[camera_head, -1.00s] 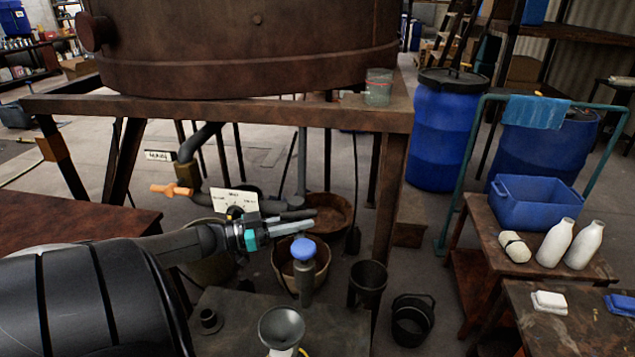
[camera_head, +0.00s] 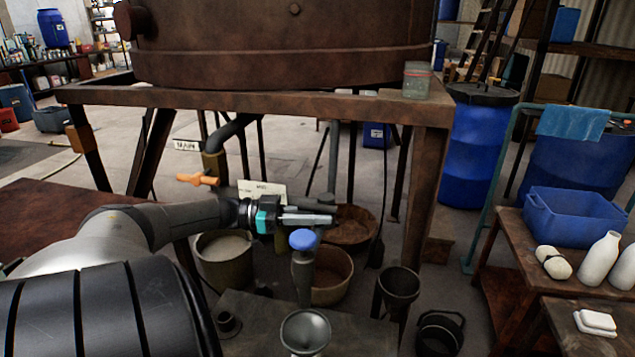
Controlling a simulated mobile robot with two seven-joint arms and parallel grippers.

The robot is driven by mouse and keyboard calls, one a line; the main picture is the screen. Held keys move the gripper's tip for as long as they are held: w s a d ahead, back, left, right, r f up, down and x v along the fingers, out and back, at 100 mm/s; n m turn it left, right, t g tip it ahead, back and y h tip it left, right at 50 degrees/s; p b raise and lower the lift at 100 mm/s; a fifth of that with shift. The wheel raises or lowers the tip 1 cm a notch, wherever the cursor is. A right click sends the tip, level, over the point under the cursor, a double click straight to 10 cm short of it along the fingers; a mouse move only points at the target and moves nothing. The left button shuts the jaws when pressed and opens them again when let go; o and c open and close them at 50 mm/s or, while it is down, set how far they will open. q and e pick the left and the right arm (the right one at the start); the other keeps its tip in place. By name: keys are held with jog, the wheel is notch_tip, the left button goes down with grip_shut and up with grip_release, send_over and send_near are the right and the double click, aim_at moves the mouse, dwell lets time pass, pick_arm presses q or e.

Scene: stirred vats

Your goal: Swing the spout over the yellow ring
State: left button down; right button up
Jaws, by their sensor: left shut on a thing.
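My left gripper (camera_head: 312,216) reaches in from the left below the rusty vat. Its fingers are closed at a dark pipe end that looks like the spout (camera_head: 325,200); the fingers cover much of it. Behind, a dark pipe bends down from the vat to a brass-coloured valve body (camera_head: 213,165) with an orange handle (camera_head: 197,179). A blue-topped grey post (camera_head: 303,240) stands just below and in front of the fingers. I cannot make out a yellow ring now. My right gripper is not in view.
Under the vat table (camera_head: 300,103) stand a bucket of grey stuff (camera_head: 226,270), a brown bucket (camera_head: 330,292) and a shallow brown bowl (camera_head: 372,228). A grey funnel (camera_head: 305,332) and a dark funnel (camera_head: 400,283) stand in front. A blue crate (camera_head: 575,220) is at right.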

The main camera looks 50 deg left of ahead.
pick_arm(q)
jog(key=shift+a, duration=0.1)
dwell(0.3)
jog(key=c, duration=0.9)
grip_release()
jog(key=shift+o, duration=0.2)
jog(key=shift+s, duration=0.1)
